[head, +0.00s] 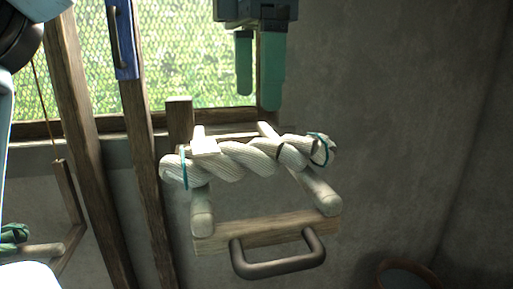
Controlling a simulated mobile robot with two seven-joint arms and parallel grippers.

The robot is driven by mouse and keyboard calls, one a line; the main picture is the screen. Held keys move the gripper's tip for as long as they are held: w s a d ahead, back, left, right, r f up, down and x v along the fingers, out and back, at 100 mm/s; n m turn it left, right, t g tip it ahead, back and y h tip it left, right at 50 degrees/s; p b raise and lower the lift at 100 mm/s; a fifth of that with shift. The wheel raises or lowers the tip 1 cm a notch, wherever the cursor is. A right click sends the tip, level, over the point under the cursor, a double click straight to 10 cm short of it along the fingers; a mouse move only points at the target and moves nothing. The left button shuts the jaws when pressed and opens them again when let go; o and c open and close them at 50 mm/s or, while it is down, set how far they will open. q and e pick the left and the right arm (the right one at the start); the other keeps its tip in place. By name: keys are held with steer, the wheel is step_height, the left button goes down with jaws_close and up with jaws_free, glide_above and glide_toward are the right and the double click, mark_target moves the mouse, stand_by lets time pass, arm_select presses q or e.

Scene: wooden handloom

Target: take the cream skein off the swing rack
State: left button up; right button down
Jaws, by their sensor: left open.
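The cream skein (245,160) is a twisted hank with a teal tie near each end. It lies across the two pale arms of the swing rack (265,232), a wooden frame with a dark handle on its front bar. My left gripper (257,82) hangs from the top of the head view with two green fingers pointing down. The fingers are apart with nothing between them. They are above the skein in the picture and do not touch it. My right gripper does not show.
Wooden posts (143,170) stand left of the rack, one with a blue piece and handle (122,40). A meshed window (190,60) is behind. A second rack with a green skein (14,233) is at the left edge. A round basket-like rim (405,268) shows lower right.

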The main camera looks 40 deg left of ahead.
mark_target(255, 142)
arm_select(q)
steer(key=shift+s+d+f, duration=0.1)
steer(key=shift+s+d, duration=0.05)
steer(key=shift+s, duration=0.05)
steer(key=shift+f, duration=1)
steer(key=shift+s+f+p, duration=0.2)
steer(key=shift+f+p, duration=0.3)
steer(key=shift+f, duration=1.6)
steer(key=shift+w+f, duration=0.1)
steer(key=shift+f, duration=0.55)
arm_select(e)
steer(key=shift+w+d+r, duration=0.2)
steer(key=shift+w+r, duration=0.15)
steer(key=shift+r, duration=0.3)
arm_select(q)
steer(key=shift+c, duration=0.2)
steer(key=c, duration=1.1)
arm_select(e)
steer(key=shift+d, duration=0.2)
